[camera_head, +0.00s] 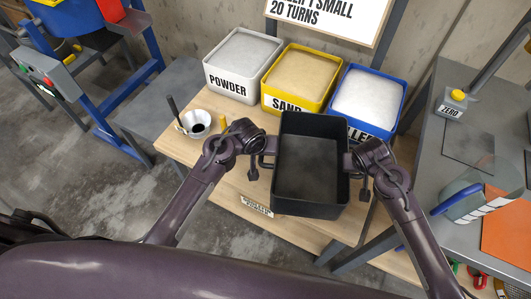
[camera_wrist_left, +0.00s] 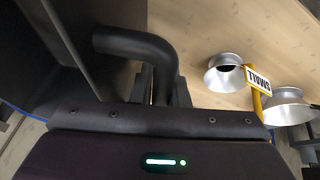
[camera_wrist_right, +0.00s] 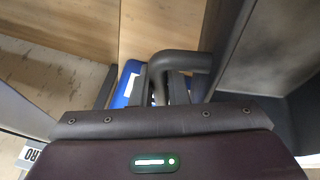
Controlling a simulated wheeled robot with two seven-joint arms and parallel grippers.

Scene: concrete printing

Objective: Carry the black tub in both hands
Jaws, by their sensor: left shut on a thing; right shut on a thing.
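The black tub (camera_head: 308,168) is an open, deep rectangular box with dark grey walls. It looks empty inside, and it is in front of the bins over the wooden table's front part. My left gripper (camera_head: 262,163) is shut on the tub's left handle, a black bent bar (camera_wrist_left: 140,45) in the left wrist view. My right gripper (camera_head: 358,163) is shut on the tub's right handle, a grey bar (camera_wrist_right: 183,62) in the right wrist view. The tub looks about level. I cannot tell its height above the table.
On the wooden table (camera_head: 180,150) stand a white POWDER bin (camera_head: 228,85), a yellow SAND bin (camera_head: 275,103), a blue bin (camera_head: 343,117) and a metal scoop bowl (camera_head: 196,123). A grey bench (camera_head: 432,150) with a ZERO button box (camera_head: 453,104) stands right. Concrete floor (camera_head: 115,200) shows left.

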